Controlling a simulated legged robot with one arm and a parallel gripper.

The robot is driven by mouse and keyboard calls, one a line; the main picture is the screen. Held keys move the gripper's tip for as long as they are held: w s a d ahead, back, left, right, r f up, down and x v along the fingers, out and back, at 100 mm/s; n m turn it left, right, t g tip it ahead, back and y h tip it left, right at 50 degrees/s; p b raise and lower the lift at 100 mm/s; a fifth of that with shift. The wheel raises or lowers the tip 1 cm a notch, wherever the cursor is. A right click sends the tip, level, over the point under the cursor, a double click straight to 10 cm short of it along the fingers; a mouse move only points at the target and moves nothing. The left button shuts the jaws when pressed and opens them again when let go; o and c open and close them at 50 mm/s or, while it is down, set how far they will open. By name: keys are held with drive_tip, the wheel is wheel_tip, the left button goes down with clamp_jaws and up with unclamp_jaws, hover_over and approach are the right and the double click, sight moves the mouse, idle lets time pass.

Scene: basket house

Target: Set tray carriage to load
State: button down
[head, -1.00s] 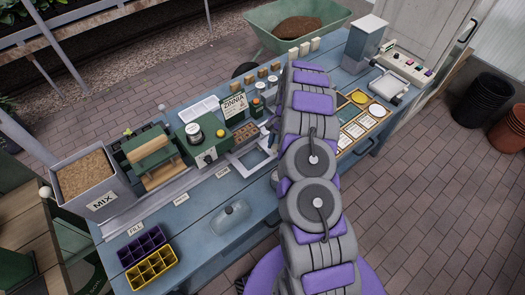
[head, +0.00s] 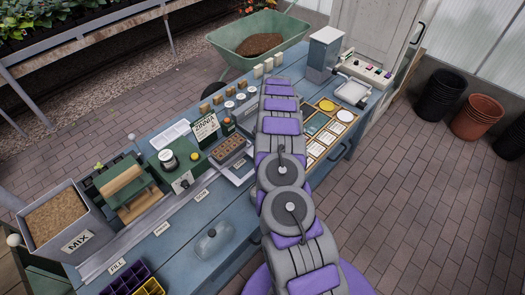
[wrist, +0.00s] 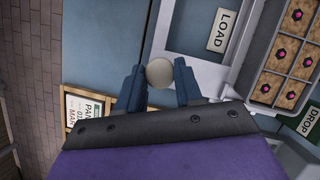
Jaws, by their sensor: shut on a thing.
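My gripper (wrist: 158,88) has its two blue fingers closed around a round cream knob (wrist: 159,72) in the wrist view. The knob sits at the edge of the light grey tray carriage (wrist: 197,74); their joint is hidden. The LOAD label (wrist: 223,30) shows within the carriage's outline. The tray (head: 231,148) also shows in the head view, left of my arm. My arm hides the gripper and part of the carriage there.
A DROP label (wrist: 308,121) lies near the seed tray. On the blue bench (head: 190,218) stand a MIX bin (head: 88,237), a green machine (head: 176,156), a clear dome (head: 214,241) and a card board (head: 322,130). A wheelbarrow (head: 225,43) stands behind.

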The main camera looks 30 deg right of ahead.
drive_tip(key=shift+w+d, duration=0.15)
drive_tip(key=c, duration=1.1)
unclamp_jaws()
drive_tip(key=o, duration=0.3)
drive_tip(key=shift+d, duration=0.2)
drive_tip(key=shift+o, duration=0.2)
drive_tip(key=shift+a, duration=0.1)
